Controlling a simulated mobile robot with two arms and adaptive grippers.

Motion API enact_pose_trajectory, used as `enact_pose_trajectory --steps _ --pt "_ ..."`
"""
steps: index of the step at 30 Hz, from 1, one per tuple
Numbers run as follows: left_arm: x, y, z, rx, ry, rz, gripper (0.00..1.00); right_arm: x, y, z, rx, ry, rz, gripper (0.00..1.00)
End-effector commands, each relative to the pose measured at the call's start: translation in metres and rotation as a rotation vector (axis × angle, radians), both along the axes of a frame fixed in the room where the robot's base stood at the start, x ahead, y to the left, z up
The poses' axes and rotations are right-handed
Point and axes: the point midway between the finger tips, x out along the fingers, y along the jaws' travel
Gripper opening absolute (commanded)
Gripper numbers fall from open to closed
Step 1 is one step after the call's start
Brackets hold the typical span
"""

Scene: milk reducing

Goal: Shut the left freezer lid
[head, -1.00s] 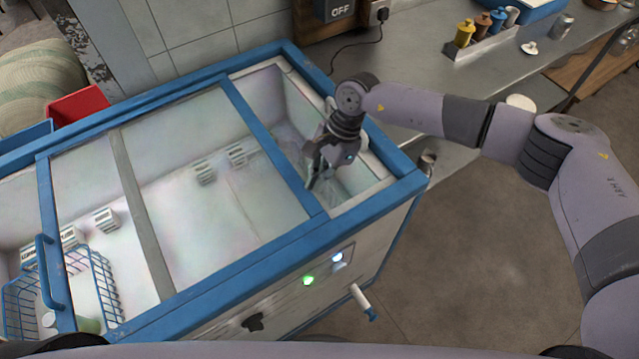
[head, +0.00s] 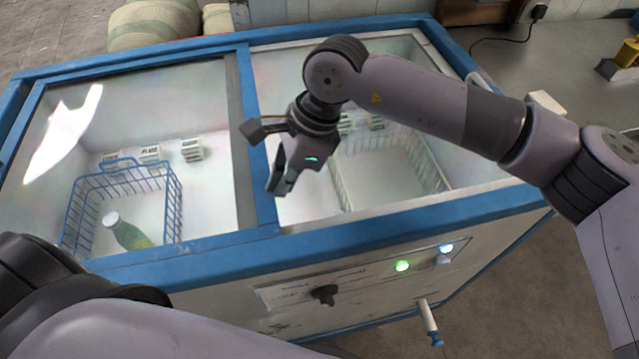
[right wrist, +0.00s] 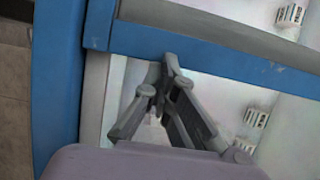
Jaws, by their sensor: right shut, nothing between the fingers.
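The chest freezer (head: 180,267) has a blue rim. Its left lid (head: 222,205) is a clear glass pane with a glare patch, lying over the left half. The lid's blue right edge bar (head: 262,190) is beside the grey middle strip; it crosses the right wrist view too (right wrist: 215,62). The right half looks uncovered. My right gripper (head: 279,186) is shut and empty, fingers down just right of that bar. In the right wrist view its fingertips (right wrist: 168,62) are at the bar; contact is unclear. My left gripper is not in view.
Under the glass is a blue wire basket (head: 177,205) with a green bottle (head: 128,233). A pale wire basket (head: 440,170) sits in the right half. The front panel has a dark knob (head: 324,294) and a protruding pipe (head: 428,318). A counter (head: 580,85) is at right.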

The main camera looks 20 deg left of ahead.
Motion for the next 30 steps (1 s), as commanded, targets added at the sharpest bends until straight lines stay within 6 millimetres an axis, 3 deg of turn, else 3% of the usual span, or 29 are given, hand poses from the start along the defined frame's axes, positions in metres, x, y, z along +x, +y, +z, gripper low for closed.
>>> enact_pose_trajectory --steps 3,8,21,26,30 --pt "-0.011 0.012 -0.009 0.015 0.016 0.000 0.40 -0.006 0.008 -0.006 -0.008 -0.001 0.001 0.00" --pt "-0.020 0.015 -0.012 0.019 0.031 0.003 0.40 -0.009 0.013 -0.005 -0.010 0.001 -0.002 0.00" --pt "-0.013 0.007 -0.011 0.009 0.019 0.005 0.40 -0.008 0.012 -0.003 -0.011 0.000 -0.002 0.00" --pt "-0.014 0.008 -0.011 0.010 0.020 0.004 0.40 -0.004 0.007 0.015 -0.008 -0.003 -0.002 0.00" --pt "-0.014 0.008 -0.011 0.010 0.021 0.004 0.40 0.002 -0.002 0.044 -0.003 -0.004 -0.003 0.00"
